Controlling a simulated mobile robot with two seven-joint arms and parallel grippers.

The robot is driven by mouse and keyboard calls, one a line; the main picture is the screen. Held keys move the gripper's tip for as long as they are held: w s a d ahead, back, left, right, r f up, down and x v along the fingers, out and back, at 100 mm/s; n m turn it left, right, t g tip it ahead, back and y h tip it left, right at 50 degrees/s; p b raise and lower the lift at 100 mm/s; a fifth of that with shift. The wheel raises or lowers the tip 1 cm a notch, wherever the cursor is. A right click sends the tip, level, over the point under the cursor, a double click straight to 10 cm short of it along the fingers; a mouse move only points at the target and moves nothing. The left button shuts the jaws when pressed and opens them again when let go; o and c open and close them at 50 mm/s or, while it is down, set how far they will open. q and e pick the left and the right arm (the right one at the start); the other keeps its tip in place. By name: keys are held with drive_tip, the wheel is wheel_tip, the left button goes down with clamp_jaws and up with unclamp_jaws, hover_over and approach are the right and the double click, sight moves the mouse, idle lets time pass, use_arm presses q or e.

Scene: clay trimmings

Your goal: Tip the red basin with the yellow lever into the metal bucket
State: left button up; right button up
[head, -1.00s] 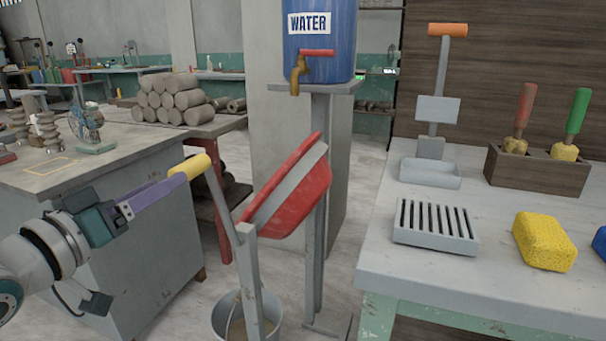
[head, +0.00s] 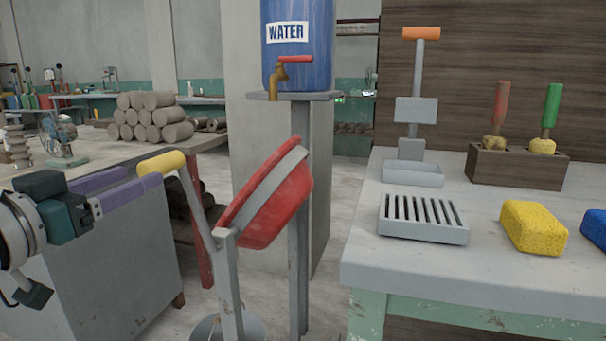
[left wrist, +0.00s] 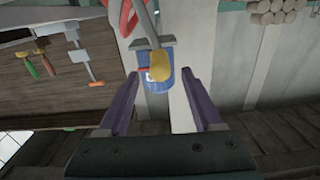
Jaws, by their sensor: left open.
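The red basin (head: 275,205) hangs on a grey post stand, tilted steeply with its rim slanting down to the left; its inside is hidden. A grey lever arm rises left from the stand to the yellow lever grip (head: 161,162). The metal bucket (head: 250,328) stands on the floor below, cut off by the bottom edge and partly behind the post. My left gripper (head: 150,177) is open, its purple fingers apart at the yellow grip. In the left wrist view the grip (left wrist: 160,66) shows between and just beyond the fingertips, with nothing clamped. My right gripper is not in view.
A blue water barrel (head: 297,45) with a tap stands on a shelf behind the basin. A grey table (head: 390,275) on the right bears a slotted rack (head: 423,220), a yellow sponge (head: 533,227) and a tool holder (head: 515,167). A workbench (head: 105,160) stands behind my left arm.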

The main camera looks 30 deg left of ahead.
sight(173, 160)
use_arm(q)
drive_tip(key=b+x, duration=0.2)
drive_tip(key=x, duration=0.7)
drive_tip(key=shift+w+r, duration=0.15)
drive_tip(key=shift+w, duration=0.1)
clamp_jaws()
idle(1.0)
